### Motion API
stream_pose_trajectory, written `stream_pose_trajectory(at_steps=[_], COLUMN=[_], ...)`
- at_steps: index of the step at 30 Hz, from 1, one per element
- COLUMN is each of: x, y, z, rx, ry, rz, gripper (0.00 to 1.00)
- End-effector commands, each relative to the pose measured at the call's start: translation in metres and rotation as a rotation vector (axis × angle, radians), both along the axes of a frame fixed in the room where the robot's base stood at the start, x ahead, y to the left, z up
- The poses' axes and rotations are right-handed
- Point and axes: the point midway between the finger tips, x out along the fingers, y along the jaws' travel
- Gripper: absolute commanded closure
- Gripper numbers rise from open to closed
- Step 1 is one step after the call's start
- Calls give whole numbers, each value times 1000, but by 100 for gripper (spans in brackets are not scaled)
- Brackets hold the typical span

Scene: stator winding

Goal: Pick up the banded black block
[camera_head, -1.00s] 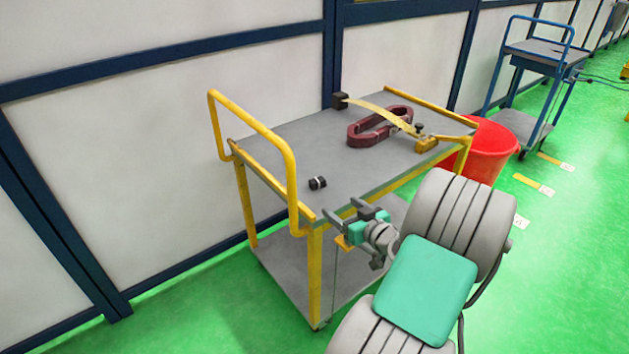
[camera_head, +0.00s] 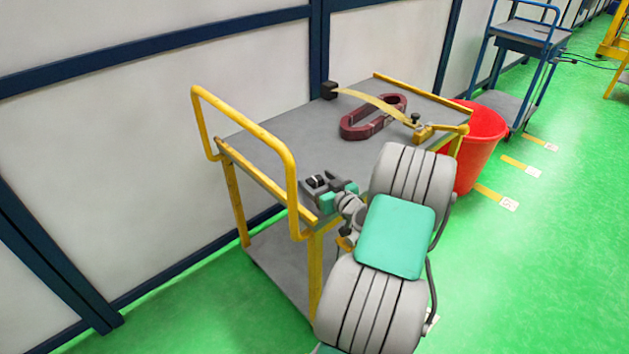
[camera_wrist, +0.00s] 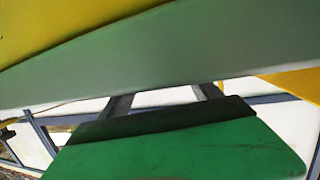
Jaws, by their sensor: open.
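The banded black block (camera_head: 317,180), small and dark with a light band, shows near the front left of the cart's grey top in the head view. My gripper (camera_head: 318,184) is open, with its fingers pointing left at the block. In the head view one fingertip appears on each side of the block; I cannot tell whether either touches it. In the wrist view the two fingers of my gripper (camera_wrist: 162,98) stand apart below a broad grey-green band, and the block does not show.
The cart's yellow handle (camera_head: 290,170) rises close to my gripper's left. A dark red oval ring (camera_head: 350,131), a curved yellowish strip (camera_head: 375,102) and a brass-coloured clamp (camera_head: 425,132) are farther back. A red bucket (camera_head: 478,150) stands at the right.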

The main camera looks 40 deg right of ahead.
Motion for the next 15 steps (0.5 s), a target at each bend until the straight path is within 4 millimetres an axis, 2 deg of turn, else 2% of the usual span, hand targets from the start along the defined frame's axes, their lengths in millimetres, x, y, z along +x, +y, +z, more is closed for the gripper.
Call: stream_pose_trajectory(at_steps=[6, 15], x=[1, 1], y=[1, 2], z=[-1, -1], rx=[0, 0], ry=[0, 1], rz=[1, 3], gripper=[29, 53])
